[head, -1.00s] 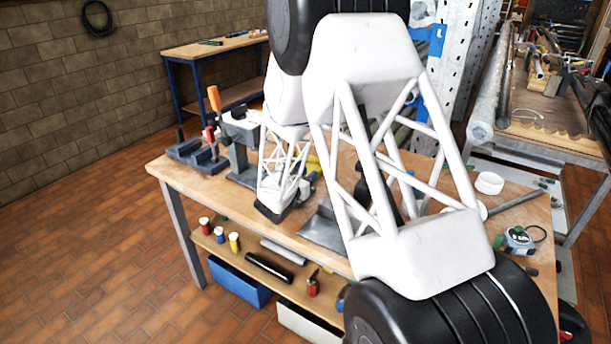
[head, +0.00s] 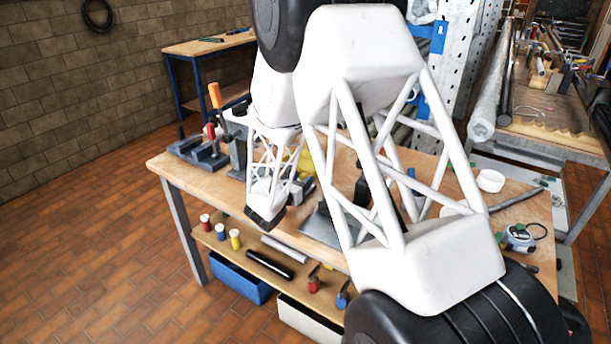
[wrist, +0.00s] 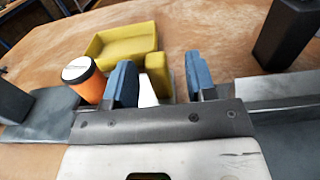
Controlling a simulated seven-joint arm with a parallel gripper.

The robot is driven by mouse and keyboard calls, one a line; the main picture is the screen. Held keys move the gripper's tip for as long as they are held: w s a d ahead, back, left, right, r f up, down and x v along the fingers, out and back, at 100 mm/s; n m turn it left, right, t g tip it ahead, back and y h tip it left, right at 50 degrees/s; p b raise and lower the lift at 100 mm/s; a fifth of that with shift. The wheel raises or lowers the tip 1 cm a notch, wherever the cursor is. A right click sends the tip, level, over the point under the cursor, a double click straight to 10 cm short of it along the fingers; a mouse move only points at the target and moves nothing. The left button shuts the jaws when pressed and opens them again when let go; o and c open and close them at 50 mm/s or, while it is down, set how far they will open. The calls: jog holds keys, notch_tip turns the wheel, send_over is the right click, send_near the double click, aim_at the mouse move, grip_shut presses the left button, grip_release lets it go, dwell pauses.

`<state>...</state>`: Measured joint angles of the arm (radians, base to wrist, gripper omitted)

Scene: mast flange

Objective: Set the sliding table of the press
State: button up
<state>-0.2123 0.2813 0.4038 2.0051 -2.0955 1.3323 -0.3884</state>
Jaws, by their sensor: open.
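In the wrist view my gripper (wrist: 158,64) is open, with two blue fingers apart. A yellow block (wrist: 157,74) shows between and beyond them; whether it is touched I cannot tell. A yellow tray-like piece (wrist: 125,43) lies just beyond. In the head view an upright tool with an orange handle (head: 214,96), perhaps the press, stands on the bench (head: 170,167), partly hidden by my arm. A sliding table is not clearly identifiable. My gripper's fingers are hidden in the head view.
An orange cylinder with a white top (wrist: 82,74) stands close beside the left finger. A dark post (wrist: 288,35) stands at right. Grey metal plates (wrist: 275,92) lie either side. A dark vise (head: 200,152) occupies the bench's left end; a white ring (head: 490,181) lies at right.

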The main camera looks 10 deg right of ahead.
jog(key=shift+v, duration=1.5)
jog(key=shift+s+d+r+m+g, duration=0.3)
jog(key=shift+d+r, duration=0.05)
jog(key=shift+r, duration=0.05)
jog(key=s+d+r+m+g+y, duration=0.1)
jog(key=s+d+r+m+g, duration=0.5)
jog(key=s, duration=0.4)
jog(key=s+d+r+m+g, duration=0.45)
jog(key=s+r+m, duration=0.25)
jog(key=s, duration=0.3)
jog(key=s+a+r+m+y, duration=0.2)
jog(key=s+m+y, duration=0.2)
jog(key=s, duration=0.4)
jog(key=s+a+r+m+y, duration=0.2)
jog(key=s+a+m+y, duration=0.1)
jog(key=s, duration=0.5)
jog(key=s+a+r+m+y, duration=0.2)
jog(key=s+m+y, duration=0.2)
jog(key=s, duration=0.5)
jog(key=m+t, duration=0.1)
jog(key=m, duration=0.1)
jog(key=shift+m+y, duration=0.3)
jog(key=shift+y, duration=0.1)
